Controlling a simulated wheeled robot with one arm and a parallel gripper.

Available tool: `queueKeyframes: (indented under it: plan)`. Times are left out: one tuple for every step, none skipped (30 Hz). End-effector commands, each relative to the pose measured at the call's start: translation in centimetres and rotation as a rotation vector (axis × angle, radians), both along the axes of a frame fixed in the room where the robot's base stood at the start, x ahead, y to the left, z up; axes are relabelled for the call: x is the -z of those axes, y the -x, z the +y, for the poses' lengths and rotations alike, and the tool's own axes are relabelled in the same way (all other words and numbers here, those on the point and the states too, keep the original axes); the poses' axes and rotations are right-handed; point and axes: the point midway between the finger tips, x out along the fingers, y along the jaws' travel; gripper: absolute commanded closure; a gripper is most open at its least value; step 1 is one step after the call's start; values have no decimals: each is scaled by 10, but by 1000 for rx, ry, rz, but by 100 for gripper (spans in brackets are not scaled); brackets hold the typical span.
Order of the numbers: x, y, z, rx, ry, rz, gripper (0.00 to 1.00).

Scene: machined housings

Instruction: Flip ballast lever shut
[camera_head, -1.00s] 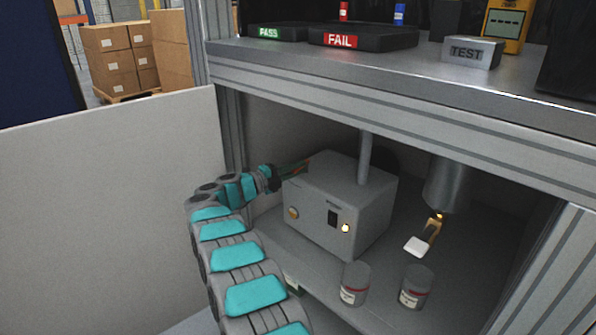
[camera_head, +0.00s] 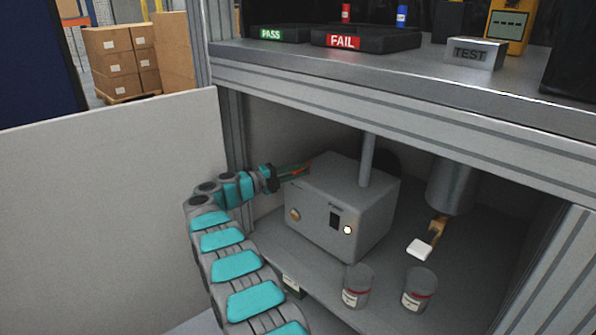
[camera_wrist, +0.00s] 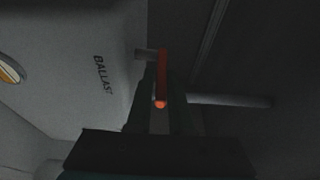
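The ballast lever is a red-orange bar (camera_wrist: 162,78) on the side of a grey box (camera_head: 335,210) that carries the word BALLAST in the wrist view. The lever stands out from a small grey pivot near the box wall, its rounded end toward the wrist camera. My gripper (camera_wrist: 161,108) is at the lever, with a dark finger on either side of it. A gap shows between the fingers, so they look open around the lever; contact is not clear. In the head view my gripper (camera_head: 293,170) reaches the box's left side, where a bit of orange shows.
A post (camera_head: 366,160) rises from the box. A hanging cylinder (camera_head: 452,187) with a white-tipped lever (camera_head: 420,249) is to the right. Two cans (camera_head: 357,286) (camera_head: 419,289) stand in front. The shelf beam (camera_head: 400,110) crosses above; a pale panel (camera_head: 110,200) is at left.

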Motion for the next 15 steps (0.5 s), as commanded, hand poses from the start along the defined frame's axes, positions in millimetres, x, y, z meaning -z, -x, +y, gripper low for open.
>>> queueKeyframes:
  plan:
    - [0, 0, 0, 1, 0, 0, 74]
    - [0, 0, 0, 1, 0, 0, 70]
    - [0, 0, 0, 1, -1, -1, 66]
    - [0, 0, 0, 1, -1, -1, 63]
    - [-1, 0, 0, 2, -1, -1, 59]
    - [-1, 0, -1, 2, 0, -1, 55]
    - [-1, 0, -1, 2, 0, -1, 55]
    - [-1, 0, -1, 2, 0, -1, 55]
    - [-1, 0, -1, 2, 0, -1, 55]
    - [-1, 0, -1, 2, 0, -1, 55]
    - [-1, 0, -1, 2, 0, -1, 55]
    - [-1, 0, -1, 2, 0, -1, 55]
    - [-1, 0, -1, 2, 0, -1, 55]
    - [-2, 0, -1, 2, 0, -1, 55]
    - [-3, 0, -1, 3, 0, -2, 55]
